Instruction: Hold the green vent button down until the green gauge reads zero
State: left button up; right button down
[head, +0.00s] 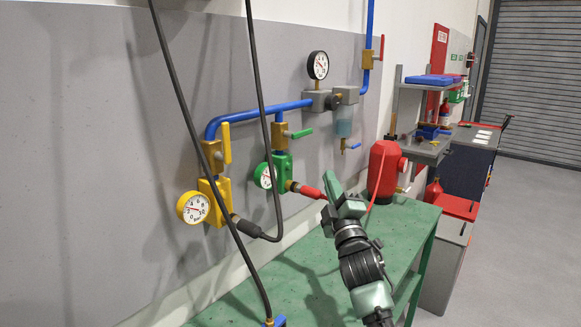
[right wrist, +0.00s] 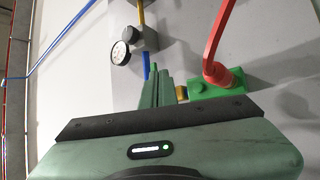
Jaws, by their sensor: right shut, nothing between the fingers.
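The green valve block (head: 281,167) is on the grey wall panel, with the green gauge (head: 263,176) on its left side. The gauge's dial is partly hidden by a black hose, and its reading is too small to tell. A red fitting (head: 308,191) sticks out to the right of the block. My right gripper (head: 328,180) is shut and empty, just right of that fitting. In the right wrist view its fingers (right wrist: 158,82) are together, left of the green block (right wrist: 217,84). My left gripper is out of view.
Left of the green block hangs a yellow block (head: 215,203) with a yellow gauge (head: 193,207). Black hoses (head: 262,140) hang in front of the panel. A green workbench (head: 290,285) lies below, with a red tank (head: 383,168) behind my right gripper.

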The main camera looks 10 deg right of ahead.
aim_at(307, 189)
jog(key=w+a+b, duration=0.1)
jog(key=w, duration=0.1)
jog(key=w+a+b, duration=0.1)
jog(key=a+b, duration=0.1)
jog(key=w+a+b, duration=0.1)
jog(key=w, duration=0.1)
jog(key=shift+w+a+f+b, duration=0.15)
jog(key=shift+w+f+b, duration=0.15)
jog(key=shift+b, duration=0.1)
jog(key=shift+w+a+r+b, duration=0.25)
jog(key=shift+w+a+b, duration=0.3)
jog(key=shift+w, duration=0.15)
dwell(1.2)
jog(key=shift+w+a, duration=0.1)
jog(key=shift+w, duration=0.05)
jog(key=shift+w+a+b, duration=0.15)
jog(key=shift+w+b, duration=0.05)
jog(key=shift+b, duration=0.1)
